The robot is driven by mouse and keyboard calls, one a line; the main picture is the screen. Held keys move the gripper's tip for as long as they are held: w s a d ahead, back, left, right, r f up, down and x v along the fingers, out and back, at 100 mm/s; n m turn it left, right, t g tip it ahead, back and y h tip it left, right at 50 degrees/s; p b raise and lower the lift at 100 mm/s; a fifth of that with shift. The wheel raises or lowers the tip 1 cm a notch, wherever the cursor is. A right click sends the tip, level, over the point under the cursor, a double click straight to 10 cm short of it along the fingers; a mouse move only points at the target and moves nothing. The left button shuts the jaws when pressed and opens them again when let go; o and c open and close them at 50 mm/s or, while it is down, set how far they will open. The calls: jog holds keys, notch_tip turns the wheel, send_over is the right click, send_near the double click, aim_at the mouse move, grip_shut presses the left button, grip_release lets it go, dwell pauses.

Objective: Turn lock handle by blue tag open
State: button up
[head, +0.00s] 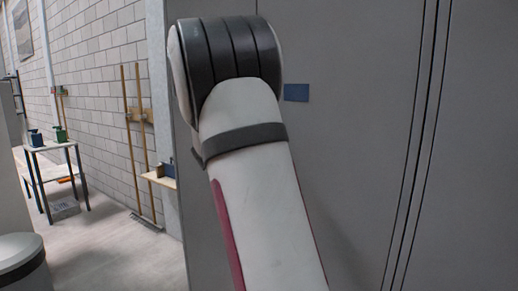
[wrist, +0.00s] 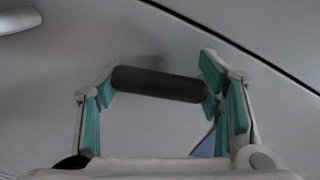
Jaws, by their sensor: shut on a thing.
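The blue tag (head: 296,93) is a small flat rectangle on the grey panel, just right of my arm's dark joint in the head view. A blue patch at the lower right of the wrist view may be the same tag, but I cannot be sure. The lock handle (wrist: 157,84) is a dark, rounded bar lying nearly level in the wrist view. My gripper (wrist: 160,76), with teal pads, is shut on it, one finger at each end. In the head view my arm hides the gripper and the handle.
The tall grey panel (head: 358,130) fills the right side, with dark vertical seams. A light handle-like part (wrist: 18,20) shows at the wrist view's upper left. At the left stand a small table (head: 52,146) with objects and a brick wall; pale floor is open between.

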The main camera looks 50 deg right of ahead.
jog(key=shift+f+m+b, duration=0.15)
jog(key=shift+m+b, duration=1.05)
jog(key=shift+b, duration=0.2)
jog(key=o, duration=1.1)
jog(key=shift+o, duration=0.2)
jog(key=a, duration=1.2)
jog(key=shift+s, duration=0.45)
